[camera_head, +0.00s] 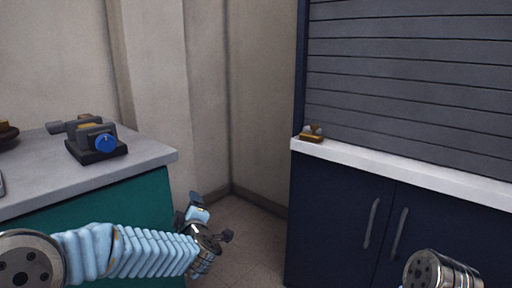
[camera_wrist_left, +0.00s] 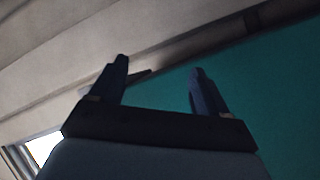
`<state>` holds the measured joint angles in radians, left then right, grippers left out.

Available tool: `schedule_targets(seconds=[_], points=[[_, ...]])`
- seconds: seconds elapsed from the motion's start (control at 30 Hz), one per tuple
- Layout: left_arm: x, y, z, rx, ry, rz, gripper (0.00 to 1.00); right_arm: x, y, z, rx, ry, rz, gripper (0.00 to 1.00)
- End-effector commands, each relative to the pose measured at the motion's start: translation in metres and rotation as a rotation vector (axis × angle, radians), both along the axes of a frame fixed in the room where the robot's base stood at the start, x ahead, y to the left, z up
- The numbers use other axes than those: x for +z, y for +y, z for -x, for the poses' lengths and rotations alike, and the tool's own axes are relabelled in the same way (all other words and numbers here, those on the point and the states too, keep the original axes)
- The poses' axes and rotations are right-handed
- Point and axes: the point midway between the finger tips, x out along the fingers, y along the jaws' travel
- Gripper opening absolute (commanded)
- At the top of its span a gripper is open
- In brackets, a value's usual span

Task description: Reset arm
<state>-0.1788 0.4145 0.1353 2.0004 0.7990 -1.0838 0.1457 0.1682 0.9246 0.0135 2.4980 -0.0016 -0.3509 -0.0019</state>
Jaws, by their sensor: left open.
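My left arm comes in from the lower left in the head view, with light blue ribbed covering. My left gripper (camera_head: 208,216) hangs in front of the gap between the teal counter and the dark blue cabinet. In the left wrist view its two dark fingers (camera_wrist_left: 160,85) stand apart with nothing between them. A teal surface fills the right of that view behind the fingers. At the lower right of the head view is a metal end of my right arm; the right gripper does not show.
A grey-topped teal counter (camera_head: 140,162) stands at left with a dark device with a blue knob (camera_head: 105,143). A dark blue cabinet (camera_head: 335,215) with a white ledge (camera_head: 430,177) stands at right, holding a small brass-coloured item (camera_head: 311,135). Bare floor (camera_head: 250,235) lies between.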

Motion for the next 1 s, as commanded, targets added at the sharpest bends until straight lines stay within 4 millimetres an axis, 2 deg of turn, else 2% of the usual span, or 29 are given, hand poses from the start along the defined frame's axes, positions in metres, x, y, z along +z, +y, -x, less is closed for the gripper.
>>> schedule_targets(seconds=[0.03, 0.07, 0.1, 0.17, 0.2, 0.27, 0.3, 0.37, 0.43, 0.5, 0.6, 0.7, 0.8, 1.0], points=[[-0.039, -0.008, 0.0, -0.081, 0.11, -0.055, 0.76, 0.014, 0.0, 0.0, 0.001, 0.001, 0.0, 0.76], [-0.065, -0.013, 0.002, -0.134, 0.174, -0.085, 0.76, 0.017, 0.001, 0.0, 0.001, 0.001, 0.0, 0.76], [-0.1, -0.02, 0.009, -0.209, 0.261, -0.121, 0.76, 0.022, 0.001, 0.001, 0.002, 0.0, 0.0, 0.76], [-0.149, -0.029, 0.025, -0.317, 0.389, -0.163, 0.76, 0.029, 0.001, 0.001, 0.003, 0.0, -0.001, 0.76], [-0.181, -0.035, 0.041, -0.392, 0.474, -0.185, 0.76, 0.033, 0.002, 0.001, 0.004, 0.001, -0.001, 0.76], [-0.225, -0.043, 0.07, -0.504, 0.6, -0.208, 0.76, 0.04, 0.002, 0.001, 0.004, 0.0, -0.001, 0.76], [-0.251, -0.048, 0.093, -0.579, 0.683, -0.217, 0.76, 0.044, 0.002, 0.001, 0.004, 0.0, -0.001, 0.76], [-0.286, -0.056, 0.132, -0.695, 0.802, -0.222, 0.76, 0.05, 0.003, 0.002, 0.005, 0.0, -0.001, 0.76], [-0.318, -0.063, 0.18, -0.822, 0.93, -0.215, 0.76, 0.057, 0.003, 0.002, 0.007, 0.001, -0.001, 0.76], [-0.339, -0.069, 0.225, -0.94, 1.034, -0.202, 0.76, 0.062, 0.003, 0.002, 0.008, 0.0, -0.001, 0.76], [-0.355, -0.075, 0.279, -1.072, 1.145, -0.176, 0.76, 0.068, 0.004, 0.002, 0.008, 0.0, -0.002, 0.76], [-0.362, -0.079, 0.314, -1.159, 1.211, -0.155, 0.76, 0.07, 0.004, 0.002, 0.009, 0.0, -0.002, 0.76], [-0.365, -0.08, 0.329, -1.199, 1.237, -0.146, 0.76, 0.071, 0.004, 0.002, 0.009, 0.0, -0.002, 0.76], [-0.366, -0.08, 0.331, -1.205, 1.241, -0.145, 0.76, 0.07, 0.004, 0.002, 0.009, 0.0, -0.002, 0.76]])
